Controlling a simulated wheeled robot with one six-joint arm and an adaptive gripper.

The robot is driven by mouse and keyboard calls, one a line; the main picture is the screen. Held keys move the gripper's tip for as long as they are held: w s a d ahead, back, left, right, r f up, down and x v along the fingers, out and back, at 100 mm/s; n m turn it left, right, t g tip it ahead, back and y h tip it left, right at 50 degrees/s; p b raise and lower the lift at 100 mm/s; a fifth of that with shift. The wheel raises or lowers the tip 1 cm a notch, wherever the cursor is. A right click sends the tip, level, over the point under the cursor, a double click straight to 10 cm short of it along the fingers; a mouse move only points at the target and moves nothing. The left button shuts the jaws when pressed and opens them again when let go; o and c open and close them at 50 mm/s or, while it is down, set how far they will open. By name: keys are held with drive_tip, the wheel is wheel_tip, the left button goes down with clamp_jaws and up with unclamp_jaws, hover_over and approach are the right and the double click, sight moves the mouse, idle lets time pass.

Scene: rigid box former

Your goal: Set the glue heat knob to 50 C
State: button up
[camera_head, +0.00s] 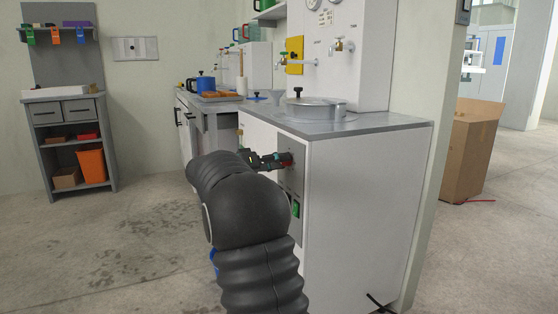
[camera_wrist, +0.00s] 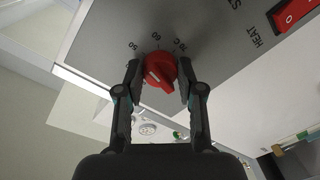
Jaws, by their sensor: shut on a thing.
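The glue heat knob (camera_wrist: 160,66) is red with a white pointer mark, on a grey panel (camera_wrist: 215,45) in the wrist view. Printed numbers, including 50, 60 and 70 C, arc around it. In the head view my gripper (camera_head: 280,161) reaches the side panel of the white counter (camera_head: 350,215), where a bit of red shows; my arm hides part of the panel.
A red rocker switch (camera_wrist: 296,12) by the word HEAT is at the wrist view's upper right. In the head view a green switch (camera_head: 295,210) sits lower on the panel. A lidded pan (camera_head: 315,108) stands on the counter. Open floor (camera_head: 140,240) lies left.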

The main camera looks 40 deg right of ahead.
drive_tip(key=shift+r+n+p, duration=0.1)
drive_tip(key=shift+n+p, duration=0.35)
drive_tip(key=shift+n, duration=0.55)
drive_tip(key=o, duration=1.1)
drive_tip(key=shift+o, duration=0.2)
drive_tip(key=w+a, duration=0.2)
drive_tip(key=a, duration=0.9)
drive_tip(key=shift+w+a+r, duration=0.15)
drive_tip(key=shift+a+r, duration=0.1)
drive_tip(key=shift+a, duration=0.1)
